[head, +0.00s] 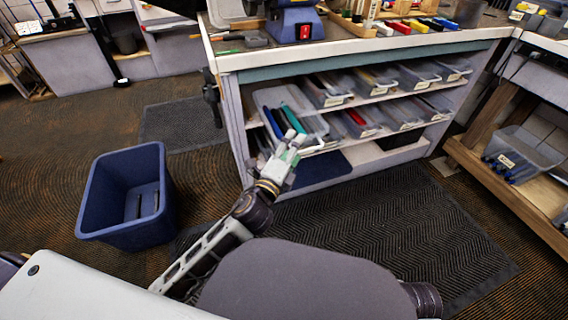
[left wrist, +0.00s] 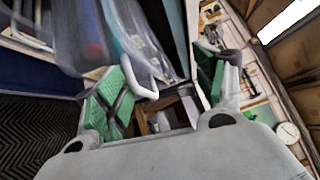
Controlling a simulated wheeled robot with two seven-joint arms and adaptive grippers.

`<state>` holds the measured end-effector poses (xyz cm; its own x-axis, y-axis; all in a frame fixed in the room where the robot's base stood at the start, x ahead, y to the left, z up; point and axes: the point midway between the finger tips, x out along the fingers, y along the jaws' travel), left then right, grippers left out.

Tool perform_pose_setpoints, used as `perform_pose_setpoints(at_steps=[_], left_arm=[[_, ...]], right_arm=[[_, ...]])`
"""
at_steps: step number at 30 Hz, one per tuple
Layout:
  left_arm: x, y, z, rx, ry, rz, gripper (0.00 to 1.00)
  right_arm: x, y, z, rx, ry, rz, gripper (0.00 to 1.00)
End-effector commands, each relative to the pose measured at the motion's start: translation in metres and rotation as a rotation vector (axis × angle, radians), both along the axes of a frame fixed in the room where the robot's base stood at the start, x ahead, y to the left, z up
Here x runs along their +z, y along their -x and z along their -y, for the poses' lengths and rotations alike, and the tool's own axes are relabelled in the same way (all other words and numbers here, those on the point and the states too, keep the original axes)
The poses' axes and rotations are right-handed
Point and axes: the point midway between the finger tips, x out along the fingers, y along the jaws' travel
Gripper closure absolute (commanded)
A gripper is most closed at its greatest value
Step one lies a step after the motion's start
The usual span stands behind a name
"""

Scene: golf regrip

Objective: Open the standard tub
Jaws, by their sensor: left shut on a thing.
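A clear open tub (head: 262,97) with blue and teal grips (head: 292,118) juts out from the upper left of the shelf unit, tilted with its front low. It has no readable label, so I cannot tell for sure that it is the standard tub. My left gripper (head: 287,158) is shut on the front edge of this tub. In the left wrist view the green-padded fingers of the left gripper (left wrist: 183,75) stand apart, with the blurred tub (left wrist: 135,35) beside and beyond them. The exact contact is hard to see. My right gripper is out of view.
Several other clear tubs (head: 325,92) sit on the shelves to the right. A workbench top (head: 345,45) is above. A blue bin (head: 93,205) with dark grips inside stands on the floor at left. A dark mat (head: 400,225) lies before the shelves, clear of objects.

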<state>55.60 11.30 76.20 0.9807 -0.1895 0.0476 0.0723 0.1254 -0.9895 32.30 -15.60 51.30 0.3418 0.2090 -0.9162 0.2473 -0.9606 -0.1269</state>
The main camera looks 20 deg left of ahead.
Motion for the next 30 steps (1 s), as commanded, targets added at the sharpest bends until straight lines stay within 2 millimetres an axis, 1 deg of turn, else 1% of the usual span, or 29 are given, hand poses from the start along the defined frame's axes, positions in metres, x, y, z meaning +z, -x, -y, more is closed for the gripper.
perform_pose_setpoints(at_steps=[1,6,7,8,18,30], left_arm=[[0.016,0.004,0.002,-0.010,0.008,0.029,0.50],[0.015,0.011,0.001,-0.010,0.010,0.028,0.53],[0.014,0.012,0.001,-0.010,0.010,0.028,0.60],[0.013,0.014,0.001,-0.010,0.011,0.026,0.69],[0.005,0.028,-0.002,-0.009,0.009,0.015,0.69],[0.002,0.045,-0.006,-0.008,0.009,0.013,0.69]], right_arm=[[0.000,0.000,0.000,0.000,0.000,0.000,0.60],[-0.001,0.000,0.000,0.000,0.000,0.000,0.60],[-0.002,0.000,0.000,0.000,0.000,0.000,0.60],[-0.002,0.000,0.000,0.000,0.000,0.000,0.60],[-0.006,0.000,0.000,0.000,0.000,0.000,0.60],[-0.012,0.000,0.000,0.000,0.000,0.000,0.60]])
